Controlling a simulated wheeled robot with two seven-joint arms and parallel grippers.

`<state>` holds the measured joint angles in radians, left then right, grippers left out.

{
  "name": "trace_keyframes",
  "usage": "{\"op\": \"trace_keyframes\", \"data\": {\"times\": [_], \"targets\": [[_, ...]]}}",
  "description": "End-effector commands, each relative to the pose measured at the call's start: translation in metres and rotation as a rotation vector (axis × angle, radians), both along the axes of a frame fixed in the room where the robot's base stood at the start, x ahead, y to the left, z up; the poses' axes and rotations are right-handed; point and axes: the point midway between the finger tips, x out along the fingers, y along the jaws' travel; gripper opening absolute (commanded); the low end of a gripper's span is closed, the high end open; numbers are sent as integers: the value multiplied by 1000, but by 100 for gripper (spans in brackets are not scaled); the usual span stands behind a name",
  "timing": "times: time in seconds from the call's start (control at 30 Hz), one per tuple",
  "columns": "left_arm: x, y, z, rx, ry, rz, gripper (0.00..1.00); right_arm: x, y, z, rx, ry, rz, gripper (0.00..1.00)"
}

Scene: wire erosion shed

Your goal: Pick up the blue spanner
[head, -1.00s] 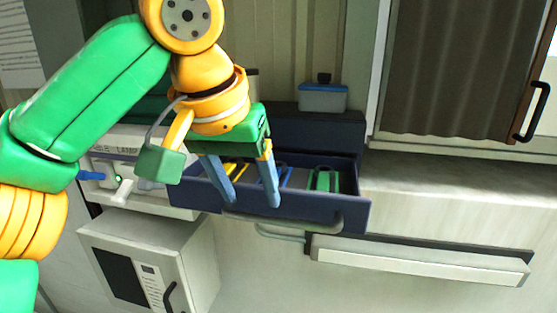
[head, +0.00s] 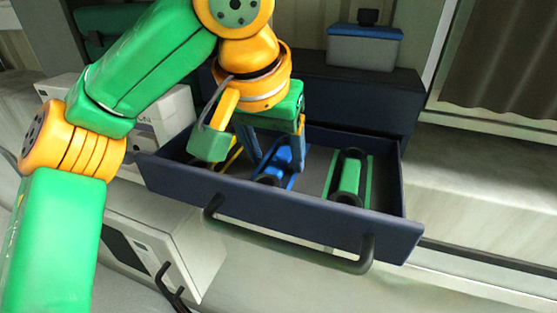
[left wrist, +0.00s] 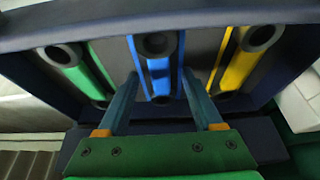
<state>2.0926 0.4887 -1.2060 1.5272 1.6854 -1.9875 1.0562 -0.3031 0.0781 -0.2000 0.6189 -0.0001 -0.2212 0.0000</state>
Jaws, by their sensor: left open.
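The blue spanner (head: 271,172) lies in the middle of an open dark blue drawer (head: 290,218), between blue side strips. It also shows in the left wrist view (left wrist: 159,72), with its dark ring end toward the top. My left gripper (head: 277,165) is open and points down into the drawer over the blue spanner. In the left wrist view its two fingers (left wrist: 160,88) are on either side of the blue spanner, apart from each other with nothing gripped. The gripper hides part of the spanner in the head view. My right gripper is not in view.
A green spanner (head: 349,177) lies right of the blue one, and a yellow spanner (left wrist: 240,68) lies on its other side. The drawer's front has a dark handle (head: 290,248). A grey box with a blue lid (head: 363,48) stands on the cabinet behind.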

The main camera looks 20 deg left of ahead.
Motion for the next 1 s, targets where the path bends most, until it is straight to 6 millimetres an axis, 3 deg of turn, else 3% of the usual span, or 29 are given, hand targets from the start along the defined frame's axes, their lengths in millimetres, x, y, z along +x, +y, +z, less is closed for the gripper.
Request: {"op": "trace_keyframes", "data": {"times": [0.2,0.4,0.47,0.87,1.0], "targets": [[1,0,-1,0,-1,0,65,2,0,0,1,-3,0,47],[1,0,-1,0,-1,0,11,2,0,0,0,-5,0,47],[1,0,-1,0,-1,0,0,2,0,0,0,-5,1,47],[0,0,0,-1,-3,1,0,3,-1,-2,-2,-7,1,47],[-3,0,17,0,-5,1,0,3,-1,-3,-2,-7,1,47]]}}
